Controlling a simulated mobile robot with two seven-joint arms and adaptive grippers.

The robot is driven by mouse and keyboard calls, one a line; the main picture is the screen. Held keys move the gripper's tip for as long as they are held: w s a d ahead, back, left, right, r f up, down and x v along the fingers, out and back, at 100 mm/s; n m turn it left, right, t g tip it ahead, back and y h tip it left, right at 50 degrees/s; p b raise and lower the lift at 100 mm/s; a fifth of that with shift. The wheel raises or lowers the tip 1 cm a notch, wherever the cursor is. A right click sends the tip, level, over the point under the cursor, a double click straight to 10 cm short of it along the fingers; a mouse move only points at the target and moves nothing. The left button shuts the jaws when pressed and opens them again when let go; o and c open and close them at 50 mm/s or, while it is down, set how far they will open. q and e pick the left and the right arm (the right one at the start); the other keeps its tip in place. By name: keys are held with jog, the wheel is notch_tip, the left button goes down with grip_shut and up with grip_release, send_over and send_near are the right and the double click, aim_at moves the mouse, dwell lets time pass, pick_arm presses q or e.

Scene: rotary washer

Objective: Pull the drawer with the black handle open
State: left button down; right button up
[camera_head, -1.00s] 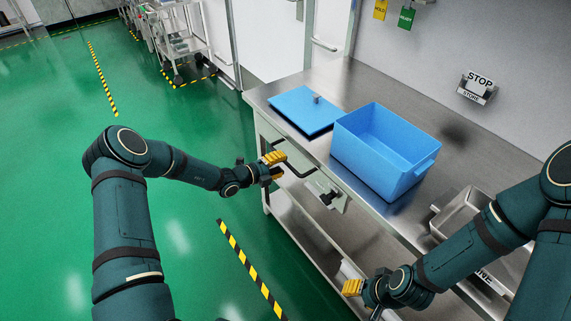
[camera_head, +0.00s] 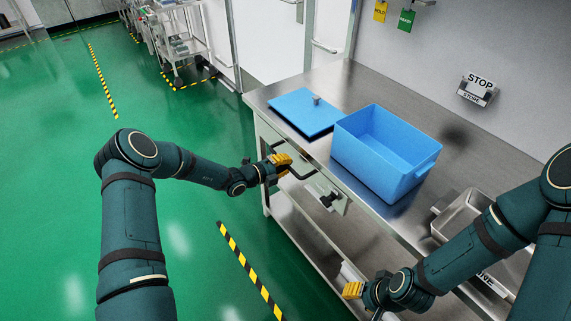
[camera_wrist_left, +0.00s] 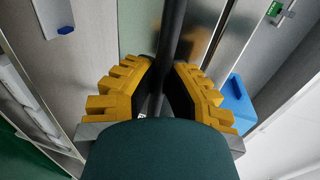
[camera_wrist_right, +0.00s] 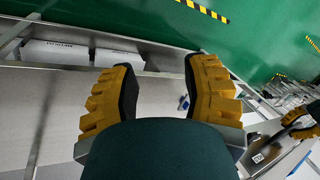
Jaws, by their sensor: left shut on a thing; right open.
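My left gripper (camera_head: 281,163) is at the left end of this handle. In the left wrist view the dark bar (camera_wrist_left: 172,40) runs between the yellow fingers of my left gripper (camera_wrist_left: 160,88), which are shut on it. The drawer looks flush or nearly flush with the bench. My right gripper (camera_head: 352,290) hangs low in front of the bench; in the right wrist view its fingers (camera_wrist_right: 160,85) are wide apart and empty.
A blue open bin (camera_head: 385,150) and a blue lid (camera_head: 304,110) with a knob stand on the workbench (camera_head: 262,93). A steel pan (camera_head: 462,213) is at the right. A lower shelf (camera_head: 300,226) runs beneath.

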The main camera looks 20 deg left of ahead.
pick_arm(q)
jog(key=f+p+v, duration=0.3)
jog(key=v, duration=1.1)
jog(key=s+f+p+v, duration=0.1)
jog(key=f+p+v, duration=0.2)
jog(key=v, duration=1.2)
jog(key=shift+a+f+p, duration=0.15)
jog(key=shift+a+p, duration=0.2)
jog(key=shift+p, duration=0.2)
jog(key=c, duration=1)
grip_release()
jog(key=shift+s, duration=0.1)
jog(key=v, duration=1.2)
